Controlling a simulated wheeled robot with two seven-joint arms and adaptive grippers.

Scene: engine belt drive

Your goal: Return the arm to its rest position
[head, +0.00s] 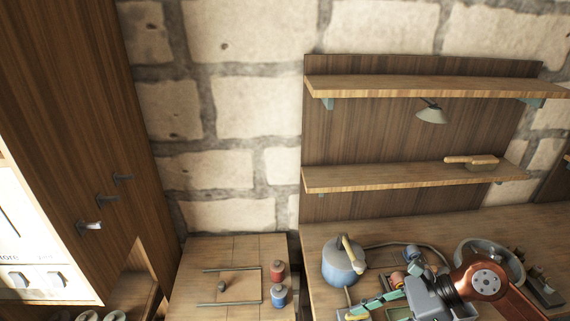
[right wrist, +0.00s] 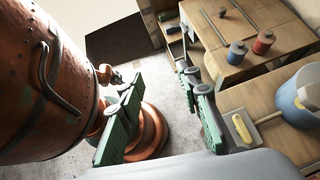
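My right arm comes in at the lower right of the head view. Its green-fingered gripper (head: 374,304) is over the front of the workbench (head: 318,238), close to the blue pot. In the right wrist view the two green fingers of this gripper (right wrist: 162,88) stand well apart. Only grey floor and parts of my own copper body show between and behind them, and nothing is held. My left arm and gripper are not in view.
A blue pot (head: 342,268) with a yellow handle stands on the workbench. Red (head: 277,270) and blue (head: 279,295) spools stand on the lower table (head: 190,262) at left. A grey pan (head: 490,254) is behind my arm. Two wall shelves (head: 400,177) hang above the bench.

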